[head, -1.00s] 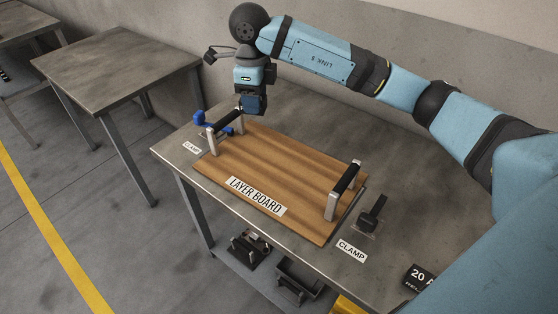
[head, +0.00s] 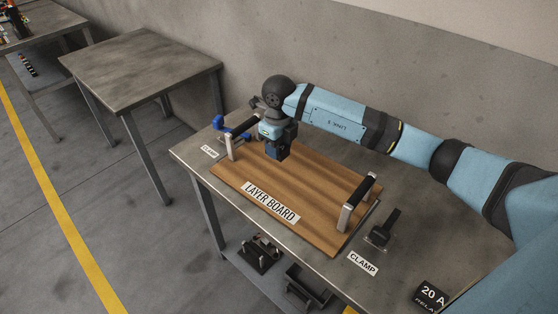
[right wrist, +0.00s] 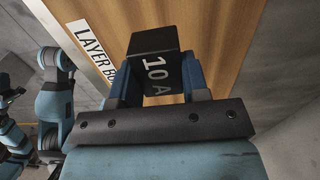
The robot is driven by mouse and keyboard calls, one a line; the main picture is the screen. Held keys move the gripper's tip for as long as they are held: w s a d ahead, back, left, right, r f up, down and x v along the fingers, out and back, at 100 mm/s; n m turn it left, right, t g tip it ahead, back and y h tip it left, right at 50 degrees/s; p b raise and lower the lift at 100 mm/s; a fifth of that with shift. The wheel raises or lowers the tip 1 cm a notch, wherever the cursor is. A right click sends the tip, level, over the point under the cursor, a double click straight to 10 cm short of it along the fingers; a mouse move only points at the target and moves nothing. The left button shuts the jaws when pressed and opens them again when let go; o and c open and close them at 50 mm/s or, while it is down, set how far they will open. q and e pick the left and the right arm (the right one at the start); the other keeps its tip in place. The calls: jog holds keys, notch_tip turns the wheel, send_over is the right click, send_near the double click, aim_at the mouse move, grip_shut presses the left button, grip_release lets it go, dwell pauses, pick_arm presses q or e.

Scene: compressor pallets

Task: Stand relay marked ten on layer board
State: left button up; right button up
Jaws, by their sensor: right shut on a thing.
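My right gripper (head: 280,156) is over the far left part of the wooden layer board (head: 310,205), near its left handle. In the right wrist view it (right wrist: 158,85) is shut on a black relay marked 10 A (right wrist: 154,62). The board shows behind the relay. Whether the relay touches the board or hangs just above it, I cannot tell. In the head view the relay is hard to make out at the dark fingers. My left gripper is not clearly seen in either view.
The board has a handle at each end, left (head: 240,132) and right (head: 357,200). A blue clamp (head: 218,123) stands at the back left, a black clamp (head: 382,231) at the right. A relay marked 20 A (head: 432,296) is at the front right. The board's middle is clear.

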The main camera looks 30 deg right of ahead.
aim_at(279, 169)
jog(key=shift+f, duration=2.65)
jog(key=shift+f+b, duration=0.2)
jog(key=shift+b, duration=0.1)
jog(key=o, duration=0.9)
jog(key=shift+r, duration=0.1)
notch_tip(279, 169, up, 12)
jog(key=shift+r+p, duration=0.1)
jog(key=shift+p, duration=0.35)
